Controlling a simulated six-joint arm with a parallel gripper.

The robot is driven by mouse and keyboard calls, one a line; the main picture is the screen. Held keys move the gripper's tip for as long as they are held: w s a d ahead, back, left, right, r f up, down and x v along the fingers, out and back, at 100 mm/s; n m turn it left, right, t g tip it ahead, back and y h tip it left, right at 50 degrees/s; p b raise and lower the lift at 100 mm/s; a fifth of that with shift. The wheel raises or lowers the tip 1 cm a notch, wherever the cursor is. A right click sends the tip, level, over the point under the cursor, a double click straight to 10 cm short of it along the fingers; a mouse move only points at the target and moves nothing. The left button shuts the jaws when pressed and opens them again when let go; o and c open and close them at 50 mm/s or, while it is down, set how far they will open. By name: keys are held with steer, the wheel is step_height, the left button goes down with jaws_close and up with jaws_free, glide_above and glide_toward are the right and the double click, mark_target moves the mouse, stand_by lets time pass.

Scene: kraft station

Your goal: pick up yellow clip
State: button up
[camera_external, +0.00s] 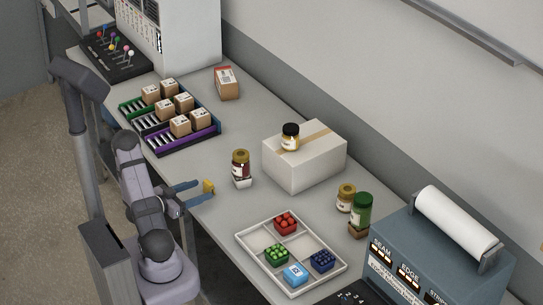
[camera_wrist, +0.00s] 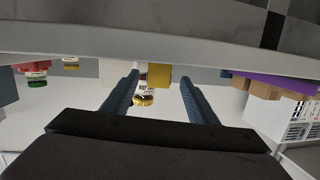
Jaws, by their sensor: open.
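The yellow clip (camera_external: 208,187) is a small yellow block at the near edge of the grey table in the external view. In the wrist view, where the scene appears upside down, the yellow clip (camera_wrist: 159,75) shows between the two blue fingertips. My gripper (camera_external: 205,190) is open, with its fingers reaching toward the table edge and the clip at their tips. In the wrist view my gripper (camera_wrist: 160,80) shows gaps on both sides of the clip. I cannot tell how deep the clip sits between the fingers.
Racks with small cartons (camera_external: 181,147) are at the left. A white divided tray (camera_external: 311,244) is at the lower right.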

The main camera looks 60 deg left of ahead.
mark_target(206, 185)
steer(key=shift+s+d+r+t, duration=0.1)
steer(key=shift+s+d+t, duration=0.1)
steer(key=shift+s+t, duration=0.75)
steer(key=shift+s+d+r, duration=0.15)
steer(key=shift+s+r, duration=0.1)
steer(key=shift+s, duration=0.3)
steer(key=shift+w+a+r+p, duration=0.15)
steer(key=shift+w+p, duration=0.45)
steer(key=shift+w, duration=0.85)
steer(key=shift+w+a+p, duration=0.25)
steer(key=shift+w+p, duration=0.35)
steer(key=shift+w, duration=0.85)
steer(key=shift+w+a, duration=0.15)
steer(key=shift+w, duration=0.55)
steer(key=c, duration=1.1)
